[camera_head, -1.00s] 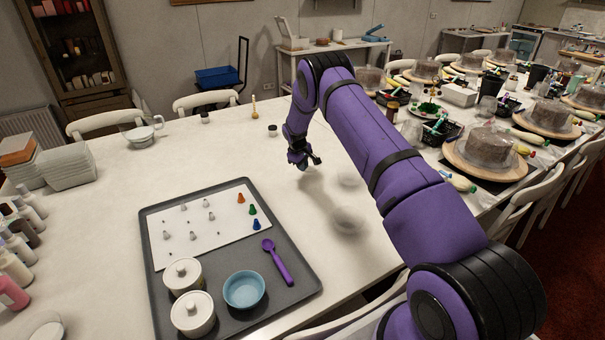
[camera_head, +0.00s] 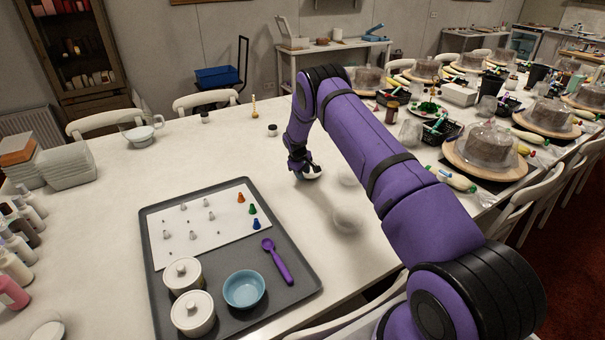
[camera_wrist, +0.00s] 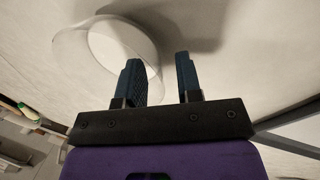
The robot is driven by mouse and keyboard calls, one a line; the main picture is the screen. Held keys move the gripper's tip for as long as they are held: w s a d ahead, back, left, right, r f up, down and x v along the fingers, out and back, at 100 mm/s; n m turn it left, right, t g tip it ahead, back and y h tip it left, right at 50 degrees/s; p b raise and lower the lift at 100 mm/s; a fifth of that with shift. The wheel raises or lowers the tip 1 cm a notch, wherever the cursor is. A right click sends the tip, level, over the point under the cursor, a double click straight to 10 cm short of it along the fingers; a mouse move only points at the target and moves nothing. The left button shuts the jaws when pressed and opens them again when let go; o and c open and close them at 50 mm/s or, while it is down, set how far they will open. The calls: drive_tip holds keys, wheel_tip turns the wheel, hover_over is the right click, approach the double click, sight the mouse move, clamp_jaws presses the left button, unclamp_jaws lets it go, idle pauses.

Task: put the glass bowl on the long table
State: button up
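My gripper (camera_head: 306,174) is low over the white table (camera_head: 225,150), on its bare part behind the tray. In the wrist view my gripper (camera_wrist: 158,80) has its two dark fingers apart. A clear glass bowl (camera_wrist: 85,42) lies at the left there, and the left finger overlaps it. Its right edge seems to lie between the fingers, with no contact visible on both sides. In the head view a pale, glassy shape (camera_head: 314,172) at the fingertips seems to be this bowl, partly hidden by my gripper.
A grey tray (camera_head: 151,240) with lidded pots, a blue bowl (camera_head: 244,290) and a purple spoon (camera_head: 280,264) stands in front. Faint clear round shapes (camera_head: 348,219) are right of my gripper. Covered cakes (camera_head: 487,145) line the right side. A small jar (camera_head: 272,130) stands behind.

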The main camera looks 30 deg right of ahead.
drive_tip(key=s+a+r, duration=0.2)
drive_tip(key=r, duration=0.8)
drive_tip(key=s+a+r+m+t, duration=0.1)
drive_tip(key=s+a+r, duration=0.15)
drive_tip(key=r, duration=0.75)
drive_tip(key=s+a+r, duration=0.2)
drive_tip(key=s+r, duration=0.1)
drive_tip(key=r, duration=0.8)
drive_tip(key=s+a+r+m+t+y, duration=0.15)
drive_tip(key=s+a+r, duration=0.25)
drive_tip(key=s+r, duration=1.1)
drive_tip(key=s+a+r+m, duration=0.15)
drive_tip(key=s+r, duration=0.25)
drive_tip(key=s, duration=0.4)
drive_tip(key=s+a+r, duration=0.2)
drive_tip(key=s+r, duration=0.2)
drive_tip(key=s, duration=0.5)
drive_tip(key=s+a+f+t+y, duration=0.1)
drive_tip(key=s+a+f, duration=0.1)
drive_tip(key=s, duration=1.4)
drive_tip(key=shift+s+a+f+m+t, duration=0.25)
drive_tip(key=shift+s+a+m+t, duration=0.1)
drive_tip(key=shift+a+m, duration=0.05)
